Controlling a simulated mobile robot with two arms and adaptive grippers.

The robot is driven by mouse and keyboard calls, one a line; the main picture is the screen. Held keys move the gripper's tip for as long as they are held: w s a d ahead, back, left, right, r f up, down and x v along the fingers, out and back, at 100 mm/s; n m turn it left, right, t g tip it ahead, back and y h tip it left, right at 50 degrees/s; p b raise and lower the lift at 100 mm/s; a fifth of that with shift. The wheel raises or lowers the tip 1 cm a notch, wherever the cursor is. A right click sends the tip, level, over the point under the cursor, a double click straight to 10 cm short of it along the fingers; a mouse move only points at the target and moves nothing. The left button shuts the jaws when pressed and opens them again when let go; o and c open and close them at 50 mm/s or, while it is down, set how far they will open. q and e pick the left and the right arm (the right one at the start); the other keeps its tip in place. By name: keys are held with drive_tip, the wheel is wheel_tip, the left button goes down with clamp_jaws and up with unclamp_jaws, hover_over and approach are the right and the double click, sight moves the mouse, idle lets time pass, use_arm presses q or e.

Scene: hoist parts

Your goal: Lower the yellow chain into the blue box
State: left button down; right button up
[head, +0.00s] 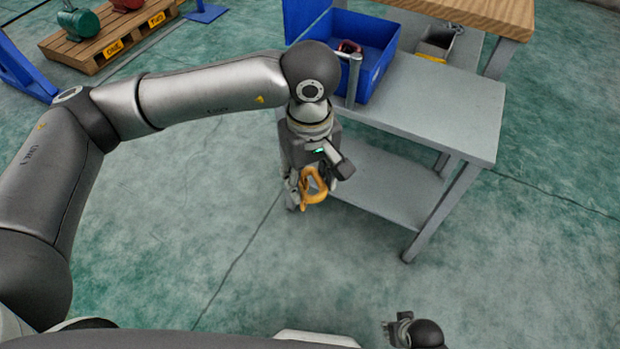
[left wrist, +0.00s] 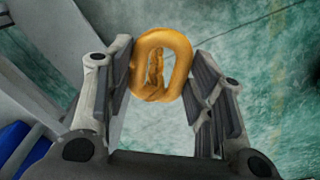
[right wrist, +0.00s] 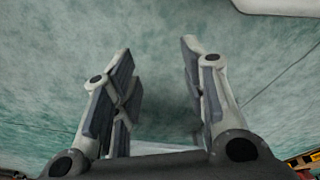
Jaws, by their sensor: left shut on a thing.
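The yellow chain (head: 314,186) is in my left gripper (head: 306,190), in front of the grey cart. In the left wrist view its thick top link (left wrist: 161,62) sits between the two finger pads of my left gripper (left wrist: 163,75), and more links show through it, hanging below. The blue box (head: 378,50) stands on the cart's top, behind and to the right of my left gripper. A red and dark object (head: 349,46) shows inside it. A blue corner also shows in the left wrist view (left wrist: 18,145). My right gripper (right wrist: 160,85) is open and empty above the floor.
The grey cart (head: 450,115) has a lower shelf (head: 385,185) and a grey upright post (head: 353,80) before the box. A small grey bin (head: 437,42) stands right of the box, near a wooden bench (head: 480,12). A pallet (head: 105,40) lies far left. Floor in front is clear.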

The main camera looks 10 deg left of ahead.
drive_tip(key=s+d+f+g+p, duration=0.1)
drive_tip(key=s+d+f+p, duration=0.15)
drive_tip(key=s+f, duration=0.45)
drive_tip(key=s+d+f+g+p, duration=0.1)
drive_tip(key=s+f+p, duration=0.3)
drive_tip(key=s, duration=0.7)
use_arm(q)
wheel_tip(320, 180, up, 23)
drive_tip(key=p, duration=0.4)
use_arm(e)
drive_tip(key=shift+t, duration=0.3)
drive_tip(key=shift+w+a+r, duration=0.1)
drive_tip(key=shift+w+r, duration=0.1)
drive_tip(key=shift+r, duration=0.95)
drive_tip(key=shift+w+a+r, duration=0.1)
drive_tip(key=shift+w+r, duration=0.05)
drive_tip(key=shift+r, duration=0.95)
